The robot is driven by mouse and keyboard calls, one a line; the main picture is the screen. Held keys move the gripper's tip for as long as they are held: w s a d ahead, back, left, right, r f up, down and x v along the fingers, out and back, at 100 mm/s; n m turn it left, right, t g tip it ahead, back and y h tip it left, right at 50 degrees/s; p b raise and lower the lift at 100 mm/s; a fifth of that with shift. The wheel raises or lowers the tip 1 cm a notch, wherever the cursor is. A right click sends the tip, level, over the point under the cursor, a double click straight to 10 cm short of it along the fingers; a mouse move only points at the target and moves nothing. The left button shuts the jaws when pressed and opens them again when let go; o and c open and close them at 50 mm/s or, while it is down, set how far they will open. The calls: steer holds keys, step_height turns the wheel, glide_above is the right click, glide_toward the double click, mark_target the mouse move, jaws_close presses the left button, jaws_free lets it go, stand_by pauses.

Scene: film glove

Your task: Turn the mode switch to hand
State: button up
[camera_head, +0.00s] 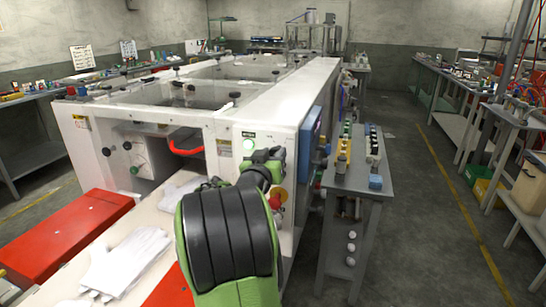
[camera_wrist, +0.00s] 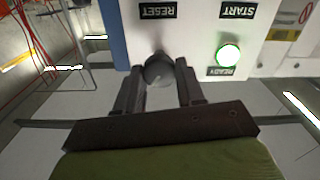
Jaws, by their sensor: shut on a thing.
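The wrist view is upside down to the panel lettering. It shows a dark round knob (camera_wrist: 157,72) on the white control panel (camera_wrist: 195,45), where the mode switch is. My gripper (camera_wrist: 160,68) has one finger on each side of this knob and is shut on it. No hand label or knob pointer can be read. RESET and START labels and a lit green READY lamp (camera_wrist: 228,55) are on the same panel. In the head view, my gripper (camera_head: 264,158) is at the end face of the white machine (camera_head: 270,115) and hides the knob.
A red and yellow stop button (camera_head: 278,198) is just below my gripper. A grey bench (camera_head: 350,180) with small parts stands close on the right. White gloves (camera_head: 130,258) lie on the conveyor at the front left. The aisle farther right is clear.

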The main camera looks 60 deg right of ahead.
steer(key=n, duration=0.4)
steer(key=shift+w, duration=0.1)
steer(key=n+p, duration=0.1)
steer(key=n, duration=0.3)
steer(key=n+p, duration=0.2)
steer(key=n, duration=0.2)
steer(key=shift+w+n, duration=0.1)
steer(key=shift+n, duration=0.2)
steer(key=shift+f+n+p, duration=0.15)
steer(key=shift+n+p, duration=0.9)
steer(key=shift+n, duration=0.65)
steer(key=o, duration=1)
steer(key=shift+a, duration=0.1)
